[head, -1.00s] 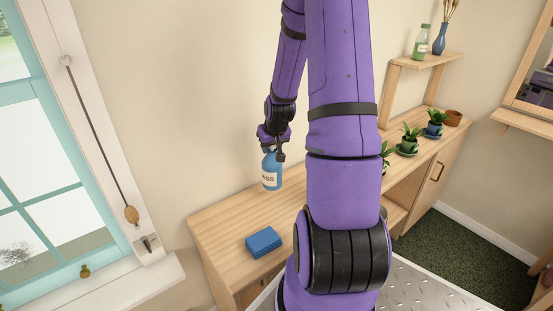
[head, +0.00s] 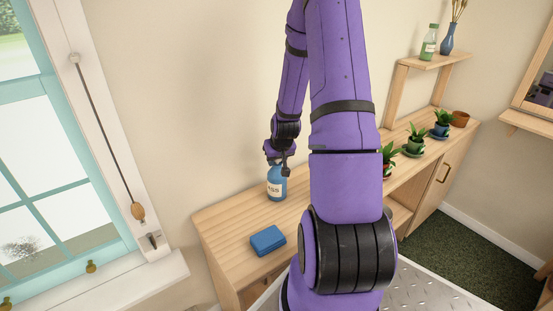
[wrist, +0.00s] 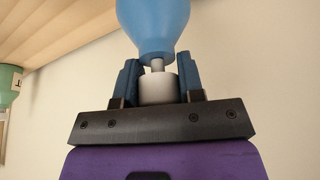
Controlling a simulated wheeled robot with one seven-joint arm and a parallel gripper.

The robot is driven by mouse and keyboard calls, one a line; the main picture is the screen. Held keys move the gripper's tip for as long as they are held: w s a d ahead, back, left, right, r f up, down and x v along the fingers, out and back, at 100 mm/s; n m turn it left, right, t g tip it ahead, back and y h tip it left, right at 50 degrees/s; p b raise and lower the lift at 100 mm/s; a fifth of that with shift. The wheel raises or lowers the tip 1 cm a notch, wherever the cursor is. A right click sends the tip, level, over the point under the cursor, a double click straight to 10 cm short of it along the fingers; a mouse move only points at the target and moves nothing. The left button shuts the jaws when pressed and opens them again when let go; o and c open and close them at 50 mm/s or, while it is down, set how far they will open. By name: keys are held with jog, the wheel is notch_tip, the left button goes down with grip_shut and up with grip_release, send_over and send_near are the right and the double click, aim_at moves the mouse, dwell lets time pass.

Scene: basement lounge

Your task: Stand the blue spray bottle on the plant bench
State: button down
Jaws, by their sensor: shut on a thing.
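The blue spray bottle (head: 277,184) has a white label and is upright at the wooden plant bench (head: 225,225), left of my arm. I cannot tell whether its base touches the bench top. My gripper (head: 280,162) is above it, shut on its top. In the wrist view, the two blue fingers of my gripper (wrist: 159,88) are on either side of the white cap, and the blue bottle body (wrist: 155,22) extends beyond them. My arm hides the middle of the bench.
Potted plants (head: 415,140) and a terracotta pot (head: 460,119) stand along the right part. A raised shelf (head: 432,62) holds a green bottle (head: 429,43) and a blue vase (head: 447,40). The window is at left.

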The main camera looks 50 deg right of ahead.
jog(key=c, duration=0.7)
grip_release()
jog(key=shift+c, duration=0.2)
jog(key=v, duration=1.1)
jog(key=s+a+r+n, duration=0.3)
jog(key=a+r, duration=1.4)
jog(key=a, duration=0.1)
jog(key=s+a+r+n+t+y, duration=0.1)
jog(key=s+a+r+n+y, duration=0.1)
jog(key=s+a+r, duration=0.5)
jog(key=s+a, duration=0.3)
jog(key=s, duration=0.2)
jog(key=shift+a+r+n, duration=0.15)
jog(key=shift+r+n, duration=0.15)
jog(key=shift+r, duration=0.05)
jog(key=shift+s, duration=0.15)
